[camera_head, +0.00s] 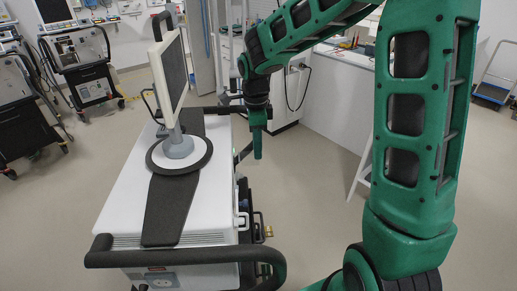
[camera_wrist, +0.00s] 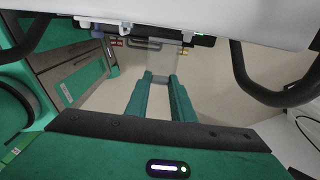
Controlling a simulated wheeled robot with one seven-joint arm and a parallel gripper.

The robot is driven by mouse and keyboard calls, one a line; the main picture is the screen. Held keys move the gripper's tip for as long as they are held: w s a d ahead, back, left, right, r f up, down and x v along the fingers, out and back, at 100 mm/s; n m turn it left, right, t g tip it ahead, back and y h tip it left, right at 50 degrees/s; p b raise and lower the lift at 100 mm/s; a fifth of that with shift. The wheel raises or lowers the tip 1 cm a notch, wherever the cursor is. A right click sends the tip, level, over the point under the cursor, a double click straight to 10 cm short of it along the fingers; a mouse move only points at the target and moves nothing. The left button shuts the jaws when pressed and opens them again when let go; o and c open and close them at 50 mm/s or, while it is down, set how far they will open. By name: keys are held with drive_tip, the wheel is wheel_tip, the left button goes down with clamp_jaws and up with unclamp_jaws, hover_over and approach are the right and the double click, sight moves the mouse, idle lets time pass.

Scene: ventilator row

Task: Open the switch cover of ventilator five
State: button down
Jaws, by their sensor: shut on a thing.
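A white ventilator cart (camera_head: 120,215) with a monitor (camera_head: 172,75) on top fills the middle of the head view. I cannot read a number on it. My gripper (camera_head: 257,155) points down at the cart's far right side, apart from the monitor. In the wrist view my gripper's (camera_wrist: 161,76) two green fingers reach toward the cart's underside edge (camera_wrist: 205,20). I cannot pick out the switch cover in either view.
Small coloured connectors (camera_wrist: 120,42) sit under the cart's edge. Black handle bars (camera_head: 185,258) stick out from the cart's ends. More ventilators (camera_head: 85,65) stand at the left. A white counter (camera_head: 345,58) stands behind my arm.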

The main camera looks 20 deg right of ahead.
sight(252, 155)
drive_tip(key=shift+a+r+h, duration=0.1)
drive_tip(key=shift+a+h, duration=0.1)
drive_tip(key=shift+h, duration=0.3)
drive_tip(key=c, duration=1.5)
unclamp_jaws()
drive_tip(key=r, duration=0.7)
drive_tip(key=a+r, duration=0.1)
drive_tip(key=r, duration=0.2)
drive_tip(key=shift+w+r, duration=0.25)
drive_tip(key=shift+r, duration=0.1)
